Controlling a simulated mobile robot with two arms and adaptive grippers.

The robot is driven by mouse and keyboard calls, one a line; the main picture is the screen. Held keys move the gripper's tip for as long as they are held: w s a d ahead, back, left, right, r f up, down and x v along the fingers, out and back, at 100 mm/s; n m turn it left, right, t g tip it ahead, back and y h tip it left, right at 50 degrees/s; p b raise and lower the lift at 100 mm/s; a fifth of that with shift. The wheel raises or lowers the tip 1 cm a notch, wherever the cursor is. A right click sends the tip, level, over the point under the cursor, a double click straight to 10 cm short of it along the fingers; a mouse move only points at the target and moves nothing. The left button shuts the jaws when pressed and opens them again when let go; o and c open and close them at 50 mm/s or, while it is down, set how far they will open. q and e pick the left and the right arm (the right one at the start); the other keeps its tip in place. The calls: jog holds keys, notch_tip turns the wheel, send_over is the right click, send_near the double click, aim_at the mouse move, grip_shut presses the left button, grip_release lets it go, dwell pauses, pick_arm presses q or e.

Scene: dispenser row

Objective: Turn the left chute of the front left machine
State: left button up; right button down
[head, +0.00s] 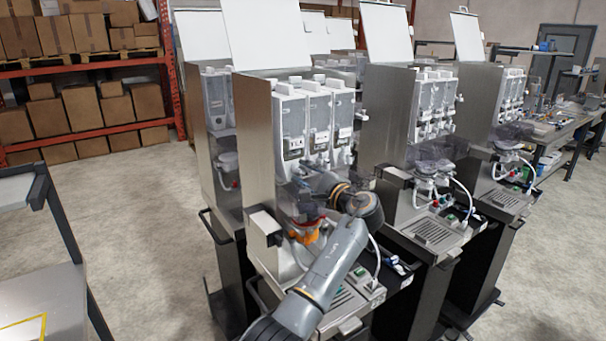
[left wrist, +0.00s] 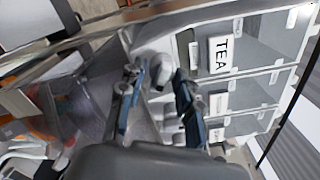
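The front left machine (head: 258,140) stands in the middle of the head view, with several clear canisters in a row. In the left wrist view its canister labelled TEA (left wrist: 221,55) is at the top, on the turned picture. The left chute (left wrist: 158,68), a white rounded piece beside that canister, lies between my left gripper's fingertips. My left gripper (left wrist: 160,78) has its fingers apart around the chute; firm contact on both sides does not show. In the head view the left gripper (head: 300,182) is just below the canisters, and the chute is largely hidden. My right gripper is out of view.
Another machine (head: 390,125) stands close on the right, with more behind. A drip tray (head: 340,300) and buttons are below my arm. A grey cart (head: 50,290) is at the left; shelves with boxes (head: 85,108) stand behind. The floor between is clear.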

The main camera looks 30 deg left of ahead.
pick_arm(q)
jog(key=v, duration=1.1)
jog(key=shift+d, duration=0.15)
jog(key=shift+f, duration=0.1)
